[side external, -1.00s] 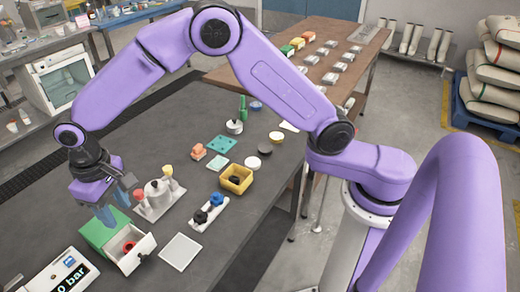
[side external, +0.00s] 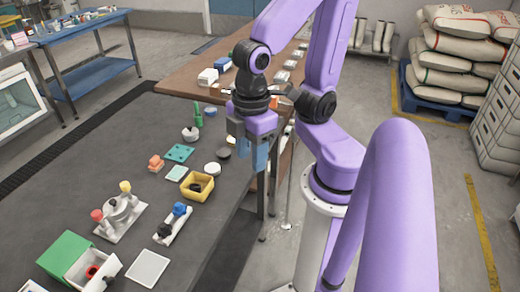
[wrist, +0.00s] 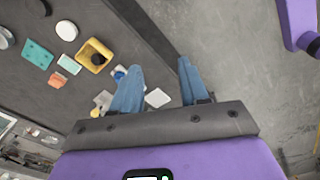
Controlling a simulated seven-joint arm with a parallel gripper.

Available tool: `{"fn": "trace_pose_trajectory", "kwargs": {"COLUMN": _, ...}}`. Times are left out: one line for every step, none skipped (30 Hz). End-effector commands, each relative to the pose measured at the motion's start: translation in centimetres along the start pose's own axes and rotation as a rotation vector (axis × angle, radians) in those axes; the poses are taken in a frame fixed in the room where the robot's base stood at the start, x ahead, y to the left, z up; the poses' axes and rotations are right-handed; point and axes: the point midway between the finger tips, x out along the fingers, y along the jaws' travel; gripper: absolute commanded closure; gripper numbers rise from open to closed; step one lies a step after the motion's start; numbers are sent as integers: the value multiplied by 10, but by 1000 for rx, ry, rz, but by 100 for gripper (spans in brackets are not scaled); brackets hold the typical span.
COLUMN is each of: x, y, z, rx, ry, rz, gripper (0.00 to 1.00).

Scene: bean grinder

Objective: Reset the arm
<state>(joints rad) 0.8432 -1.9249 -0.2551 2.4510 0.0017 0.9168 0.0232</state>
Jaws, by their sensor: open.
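My gripper (side external: 260,155) hangs high over the right edge of the dark table (side external: 120,160), close to my column. Its blue fingers point down and are apart, with nothing between them. In the wrist view the two fingers (wrist: 158,88) are spread above the table edge and the grey floor. My arm is folded back over its base, clear of the objects on the table.
On the table are a green box with an open white drawer (side external: 90,268), a white plate (side external: 148,268), a yellow bin (side external: 198,184), a fixture with red and yellow knobs (side external: 120,215) and a blue-and-black-knobbed strip (side external: 172,225). A brown table (side external: 180,80) stands behind.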

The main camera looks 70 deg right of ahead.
Motion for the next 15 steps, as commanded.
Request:
{"fn": "trace_pose_trajectory", "kwargs": {"x": 1, "y": -2, "z": 10, "rx": -16, "ry": 3, "rz": 0, "gripper": 56}}
{"fn": "trace_pose_trajectory", "kwargs": {"x": 1, "y": -3, "z": 14, "rx": -24, "ry": 2, "rz": 0, "gripper": 56}}
{"fn": "trace_pose_trajectory", "kwargs": {"x": 2, "y": -4, "z": 17, "rx": -31, "ry": 2, "rz": -1, "gripper": 56}}
{"fn": "trace_pose_trajectory", "kwargs": {"x": 2, "y": -5, "z": 19, "rx": -35, "ry": 2, "rz": -1, "gripper": 56}}
{"fn": "trace_pose_trajectory", "kwargs": {"x": 2, "y": -5, "z": 21, "rx": -39, "ry": 2, "rz": -1, "gripper": 56}}
{"fn": "trace_pose_trajectory", "kwargs": {"x": 3, "y": -6, "z": 22, "rx": -42, "ry": 2, "rz": -1, "gripper": 56}}
{"fn": "trace_pose_trajectory", "kwargs": {"x": 3, "y": -6, "z": 22, "rx": -43, "ry": 2, "rz": -1, "gripper": 56}}
{"fn": "trace_pose_trajectory", "kwargs": {"x": 3, "y": -6, "z": 22, "rx": -43, "ry": 2, "rz": -1, "gripper": 56}}
{"fn": "trace_pose_trajectory", "kwargs": {"x": 3, "y": -6, "z": 22, "rx": -43, "ry": 1, "rz": -1, "gripper": 56}}
{"fn": "trace_pose_trajectory", "kwargs": {"x": 3, "y": -6, "z": 22, "rx": -42, "ry": 1, "rz": -1, "gripper": 56}}
{"fn": "trace_pose_trajectory", "kwargs": {"x": 3, "y": -6, "z": 22, "rx": -42, "ry": 1, "rz": -1, "gripper": 56}}
{"fn": "trace_pose_trajectory", "kwargs": {"x": 3, "y": -6, "z": 22, "rx": -42, "ry": 1, "rz": -1, "gripper": 56}}
{"fn": "trace_pose_trajectory", "kwargs": {"x": 3, "y": -5, "z": 22, "rx": -42, "ry": 1, "rz": -1, "gripper": 56}}
{"fn": "trace_pose_trajectory", "kwargs": {"x": 3, "y": -5, "z": 22, "rx": -42, "ry": 1, "rz": -1, "gripper": 56}}
{"fn": "trace_pose_trajectory", "kwargs": {"x": 3, "y": -5, "z": 21, "rx": -41, "ry": 1, "rz": -1, "gripper": 56}}
